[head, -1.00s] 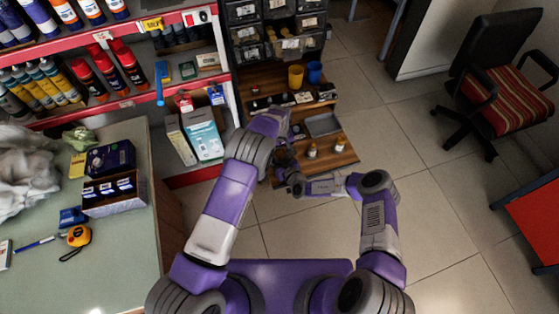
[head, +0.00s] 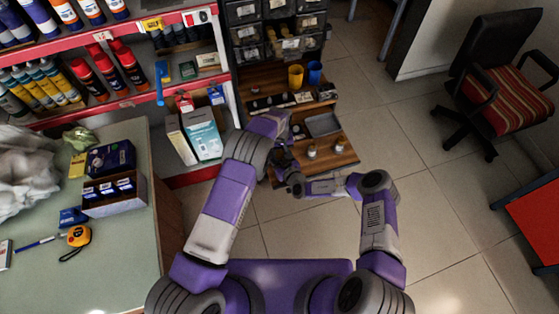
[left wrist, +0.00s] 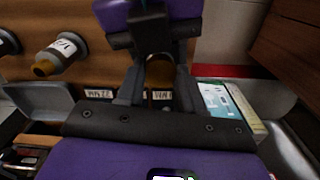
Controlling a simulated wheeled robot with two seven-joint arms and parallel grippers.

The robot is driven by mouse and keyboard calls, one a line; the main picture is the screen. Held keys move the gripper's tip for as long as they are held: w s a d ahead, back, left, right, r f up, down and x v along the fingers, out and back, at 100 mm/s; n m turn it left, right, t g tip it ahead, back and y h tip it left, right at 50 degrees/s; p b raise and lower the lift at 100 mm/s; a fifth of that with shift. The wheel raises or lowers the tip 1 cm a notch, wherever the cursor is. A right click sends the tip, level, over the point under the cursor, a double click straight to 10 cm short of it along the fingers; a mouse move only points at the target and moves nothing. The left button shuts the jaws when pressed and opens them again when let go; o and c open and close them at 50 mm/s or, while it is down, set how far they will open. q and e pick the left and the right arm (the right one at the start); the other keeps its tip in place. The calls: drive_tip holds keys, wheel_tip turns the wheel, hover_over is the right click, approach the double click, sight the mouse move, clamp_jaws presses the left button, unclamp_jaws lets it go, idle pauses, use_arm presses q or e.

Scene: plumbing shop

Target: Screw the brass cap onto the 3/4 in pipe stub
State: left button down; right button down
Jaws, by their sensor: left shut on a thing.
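My left gripper (left wrist: 160,80) is shut on a brownish, brass-coloured piece (left wrist: 160,72), probably the brass cap; only part of it shows between the fingers. In the head view my left gripper (head: 284,167) hangs over the front of the wooden bench and the piece is too small to make out. My right gripper (head: 293,186) is close beside it; a purple and dark hand part faces the left fingers in the left wrist view, its jaws unclear. I cannot pick out the 3/4 in pipe stub; small labels (left wrist: 98,93) show behind the fingers.
Two small pale cylinders (head: 312,152) (head: 340,146) stand on the wooden bench (head: 343,158); one labelled cylinder (left wrist: 62,55) with a brown end shows in the left wrist view. A grey tray (head: 323,124) and yellow and blue cups (head: 296,76) (head: 314,73) are behind.

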use_arm(q)
drive_tip(key=c, duration=0.6)
unclamp_jaws()
drive_tip(key=shift+c, duration=0.2)
wheel_tip(320, 180, up, 12)
use_arm(e)
drive_tip(key=c, duration=0.5)
unclamp_jaws()
drive_tip(key=p+v, duration=0.2)
drive_tip(key=v, duration=0.5)
drive_tip(key=shift+s+d+r, duration=0.1)
drive_tip(key=shift+s+d, duration=0.05)
drive_tip(key=shift+s, duration=0.05)
use_arm(q)
wheel_tip(320, 180, up, 2)
drive_tip(key=shift+r, duration=0.15)
